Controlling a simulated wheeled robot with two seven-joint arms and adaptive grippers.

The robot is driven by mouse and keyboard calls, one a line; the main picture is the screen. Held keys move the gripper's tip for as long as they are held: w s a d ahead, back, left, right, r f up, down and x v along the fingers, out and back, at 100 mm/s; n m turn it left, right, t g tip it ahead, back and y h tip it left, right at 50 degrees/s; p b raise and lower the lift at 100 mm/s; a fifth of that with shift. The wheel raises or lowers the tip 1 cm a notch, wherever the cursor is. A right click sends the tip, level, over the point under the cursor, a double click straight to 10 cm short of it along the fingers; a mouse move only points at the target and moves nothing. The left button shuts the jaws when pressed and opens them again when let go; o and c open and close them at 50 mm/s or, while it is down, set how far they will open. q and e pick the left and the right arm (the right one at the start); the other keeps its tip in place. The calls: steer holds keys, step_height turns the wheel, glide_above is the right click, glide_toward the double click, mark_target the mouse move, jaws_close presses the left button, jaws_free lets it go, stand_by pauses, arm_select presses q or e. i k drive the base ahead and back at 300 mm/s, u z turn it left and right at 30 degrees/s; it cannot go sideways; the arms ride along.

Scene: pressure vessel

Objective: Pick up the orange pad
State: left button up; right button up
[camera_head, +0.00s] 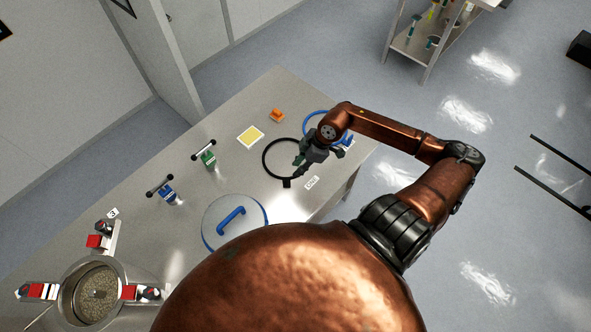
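The orange pad (277,115) is a small block lying near the far edge of the steel table, beyond the yellow square. My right gripper (299,167) is over the table above the right side of a black ring (268,172). It is to the right of the orange pad and nearer to me, clear of it. Its fingers are small and dark here, and I cannot tell whether they are open or shut. My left gripper is out of view.
The steel table (160,225) also bears a blue ring (306,124), a yellow square (250,137), a green-handled tool (208,158), a blue-handled tool (167,192), a round lid with a blue handle (232,219) and a vessel of grains (95,290). A shelf cart (412,45) stands behind.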

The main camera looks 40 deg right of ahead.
mark_target(276, 115)
steer(key=z, duration=1.3)
